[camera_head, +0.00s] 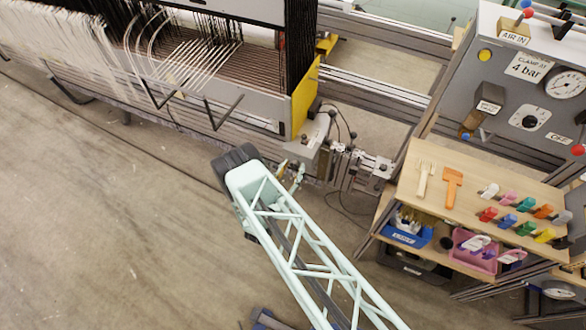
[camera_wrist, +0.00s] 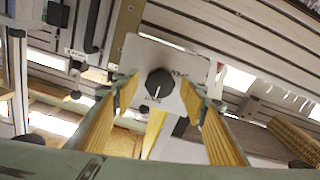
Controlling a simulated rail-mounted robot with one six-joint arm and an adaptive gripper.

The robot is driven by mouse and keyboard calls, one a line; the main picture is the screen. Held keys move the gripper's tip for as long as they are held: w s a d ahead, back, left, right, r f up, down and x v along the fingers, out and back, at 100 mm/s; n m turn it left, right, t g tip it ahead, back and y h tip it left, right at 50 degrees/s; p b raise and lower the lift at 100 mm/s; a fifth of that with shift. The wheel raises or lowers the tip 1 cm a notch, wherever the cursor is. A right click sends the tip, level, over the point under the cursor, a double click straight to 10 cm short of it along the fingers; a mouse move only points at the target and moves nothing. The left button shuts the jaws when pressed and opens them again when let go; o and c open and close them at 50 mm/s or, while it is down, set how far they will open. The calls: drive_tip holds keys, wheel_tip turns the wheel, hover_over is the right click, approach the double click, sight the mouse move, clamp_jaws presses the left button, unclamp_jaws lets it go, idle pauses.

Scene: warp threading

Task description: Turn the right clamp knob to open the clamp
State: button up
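In the wrist view, a round black knob (camera_wrist: 160,82) with a white pointer line sits on a light grey plate (camera_wrist: 160,52). The pointer aims down and slightly left, toward a small label under the knob. Another small label is at its upper right. Both are too small to read surely. My gripper (camera_wrist: 160,94) is open, its ribbed yellow fingers on either side of the knob with a gap on each side. I cannot tell how far the fingertips are from the plate. In the head view, my arm reaches the grey clamp housing (camera_head: 311,131) at the loom's end; the knob cannot be made out there.
A yellow end plate (camera_head: 304,97) and the loom's threads stand beside the housing. Metal rails and brackets (camera_head: 372,166) lie to its right. A wooden tool shelf (camera_head: 450,215) and a grey control panel (camera_head: 525,75) are further right. The floor at left is clear.

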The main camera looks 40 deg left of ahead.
drive_tip(key=shift+c, duration=0.7)
drive_tip(key=c, duration=0.7)
drive_tip(key=shift+c, duration=0.2)
drive_tip(key=shift+f+n+b, duration=0.1)
drive_tip(key=shift+n+b, duration=0.3)
drive_tip(key=shift+b, duration=0.15)
drive_tip(key=n+b, duration=0.3)
drive_tip(key=shift+f, duration=0.1)
drive_tip(key=n+b, duration=0.4)
drive_tip(key=n, duration=0.2)
drive_tip(key=shift+b, duration=0.4)
drive_tip(key=n+b, duration=0.3)
drive_tip(key=n, duration=0.3)
drive_tip(key=shift+n, duration=0.4)
drive_tip(key=shift+r+n+b, duration=0.2)
drive_tip(key=shift+n+b, duration=1.05)
drive_tip(key=shift+n, duration=1.55)
